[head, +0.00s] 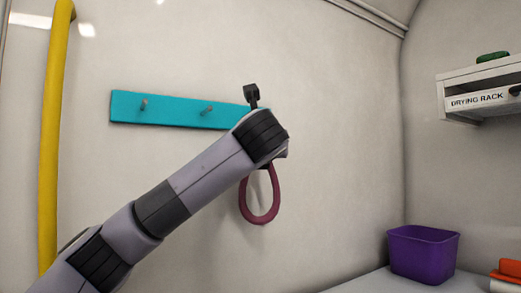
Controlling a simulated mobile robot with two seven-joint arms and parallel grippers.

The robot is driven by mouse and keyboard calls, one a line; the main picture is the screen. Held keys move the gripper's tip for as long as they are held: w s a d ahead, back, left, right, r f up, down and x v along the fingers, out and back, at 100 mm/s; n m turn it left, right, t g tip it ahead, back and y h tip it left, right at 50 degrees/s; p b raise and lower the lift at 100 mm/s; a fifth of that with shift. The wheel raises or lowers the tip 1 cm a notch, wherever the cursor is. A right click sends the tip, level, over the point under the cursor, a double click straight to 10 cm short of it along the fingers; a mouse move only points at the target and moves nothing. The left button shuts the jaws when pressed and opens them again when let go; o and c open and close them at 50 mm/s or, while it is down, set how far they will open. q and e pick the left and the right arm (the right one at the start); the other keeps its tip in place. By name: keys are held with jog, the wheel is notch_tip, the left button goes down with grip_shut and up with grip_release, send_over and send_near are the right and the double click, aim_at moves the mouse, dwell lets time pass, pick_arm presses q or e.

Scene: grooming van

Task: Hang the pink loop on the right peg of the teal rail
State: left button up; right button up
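The teal rail (175,110) is fixed to the back wall. Two of its pegs show, a left one (144,104) and another farther right (207,109). My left arm's wrist covers most of the rail's right end, and any peg there is hidden. The pink loop (260,219) hangs down just below the wrist, its top hidden behind it. My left gripper (276,156) is mostly hidden behind the wrist, so its fingers and any grip on the loop cannot be seen. Whether the loop touches a peg cannot be told. My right gripper is not in view.
A yellow upright pole (50,150) stands at the left. A purple bin (423,254) sits on a pale counter (365,284) at the lower right. A white drying rack (480,90) holds a green item (492,57). The wall right of the loop is clear.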

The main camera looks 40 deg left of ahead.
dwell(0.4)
pick_arm(q)
jog(key=o, duration=1.1)
